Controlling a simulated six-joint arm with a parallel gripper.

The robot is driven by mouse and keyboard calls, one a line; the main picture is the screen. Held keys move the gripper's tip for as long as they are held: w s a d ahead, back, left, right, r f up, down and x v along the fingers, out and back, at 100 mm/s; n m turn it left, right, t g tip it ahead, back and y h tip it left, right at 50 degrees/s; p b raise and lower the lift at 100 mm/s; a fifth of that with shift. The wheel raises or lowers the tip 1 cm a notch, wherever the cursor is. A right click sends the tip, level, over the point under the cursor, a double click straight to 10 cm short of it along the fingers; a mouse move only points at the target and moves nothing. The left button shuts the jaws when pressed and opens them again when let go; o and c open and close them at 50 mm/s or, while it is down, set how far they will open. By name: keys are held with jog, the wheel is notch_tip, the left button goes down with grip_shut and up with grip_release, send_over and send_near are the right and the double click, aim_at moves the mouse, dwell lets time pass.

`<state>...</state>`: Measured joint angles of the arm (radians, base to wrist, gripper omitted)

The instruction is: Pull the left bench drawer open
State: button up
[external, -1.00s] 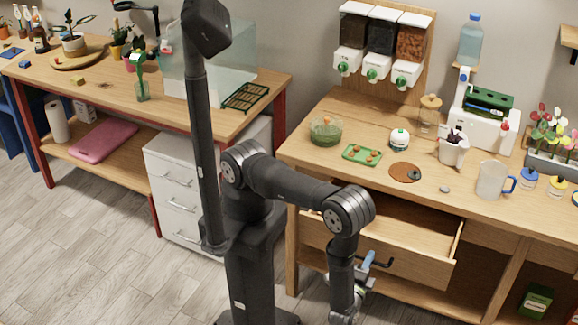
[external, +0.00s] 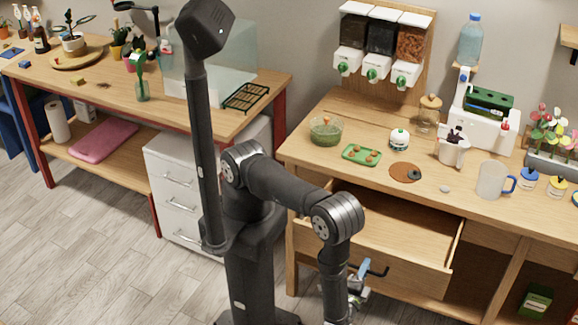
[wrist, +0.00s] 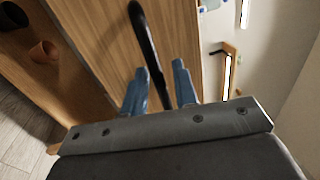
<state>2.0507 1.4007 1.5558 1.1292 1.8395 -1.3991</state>
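The left bench drawer (external: 415,272) is pulled well out of the wooden bench, and the part of its inside that shows looks empty. Its dark bar handle (external: 379,271) is on the drawer front. My gripper (external: 360,275) is at this handle. In the wrist view my gripper's two blue fingers (wrist: 160,80) stand on either side of the black handle (wrist: 145,35). A narrow gap shows between the handle and each finger, so the gripper looks open around it. The lower part of the gripper is partly hidden in the external view.
The bench top (external: 330,165) carries a green tray (external: 361,154), a glass bowl (external: 325,131), a brown spill (external: 404,172) and a clear jug (external: 492,180). A white drawer cabinet (external: 178,190) stands left of my arm. The floor (external: 100,255) at left is clear.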

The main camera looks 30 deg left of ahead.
jog(key=s+f, duration=0.2)
jog(key=s, duration=0.9)
jog(key=shift+s, duration=0.4)
jog(key=shift+f, duration=0.1)
jog(key=w, duration=0.4)
jog(key=w+r, duration=0.1)
jog(key=w, duration=0.3)
jog(key=w+r, duration=0.1)
jog(key=w, duration=0.3)
jog(key=shift+w+r, duration=0.1)
jog(key=s+f, duration=0.1)
jog(key=s, duration=0.5)
jog(key=shift+s, duration=0.4)
jog(key=shift+s+f, duration=0.1)
jog(key=shift+f, duration=0.05)
jog(key=shift+w+r, duration=0.2)
jog(key=shift+w, duration=0.95)
jog(key=shift+w+r, duration=0.25)
jog(key=shift+w, duration=0.95)
jog(key=shift+w+r, duration=0.2)
jog(key=shift+w, duration=0.95)
